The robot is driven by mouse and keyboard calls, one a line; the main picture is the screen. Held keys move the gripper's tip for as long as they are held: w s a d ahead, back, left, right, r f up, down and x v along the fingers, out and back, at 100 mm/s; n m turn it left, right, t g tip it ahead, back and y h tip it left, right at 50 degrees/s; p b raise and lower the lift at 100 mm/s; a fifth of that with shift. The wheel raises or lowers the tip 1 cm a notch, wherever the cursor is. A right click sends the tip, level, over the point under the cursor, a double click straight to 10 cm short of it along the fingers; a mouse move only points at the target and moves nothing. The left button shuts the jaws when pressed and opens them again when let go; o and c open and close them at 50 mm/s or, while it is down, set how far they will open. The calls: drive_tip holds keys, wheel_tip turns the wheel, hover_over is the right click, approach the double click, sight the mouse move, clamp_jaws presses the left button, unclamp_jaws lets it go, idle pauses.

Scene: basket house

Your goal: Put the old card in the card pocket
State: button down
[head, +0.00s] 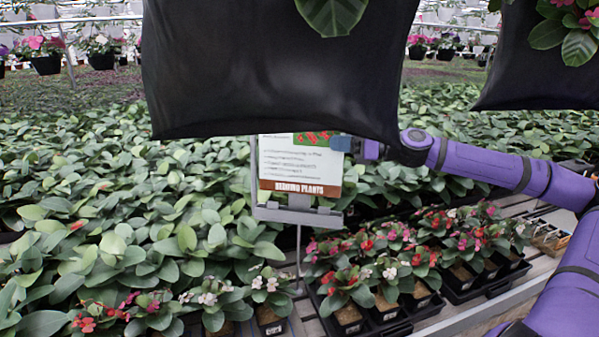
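A card (300,163) with a white face, lines of print, a red-and-green picture and a brown band reading "BEDDING PLANTS" stands upright in the middle of the head view. Its top is hidden behind a black hanging basket. A grey metal card pocket (298,214) shows around the card's lower part and left side. I cannot tell whether the card sits inside it or in front. My gripper (343,144) reaches in from the right, its blue-grey tip overlapping the card's upper right edge. The fingers do not show apart, so its grip is unclear.
The large black hanging basket (270,70) hangs close above the card and gripper. Another black basket (540,60) hangs at upper right. Leafy plants (120,200) fill the bench. Black trays of flowering plants (390,316) stand below the pocket on slats.

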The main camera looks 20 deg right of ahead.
drive_tip(key=s+a+r, duration=0.1)
drive_tip(key=s+a, duration=0.2)
drive_tip(key=s, duration=0.3)
drive_tip(key=shift+a, duration=0.2)
idle(0.4)
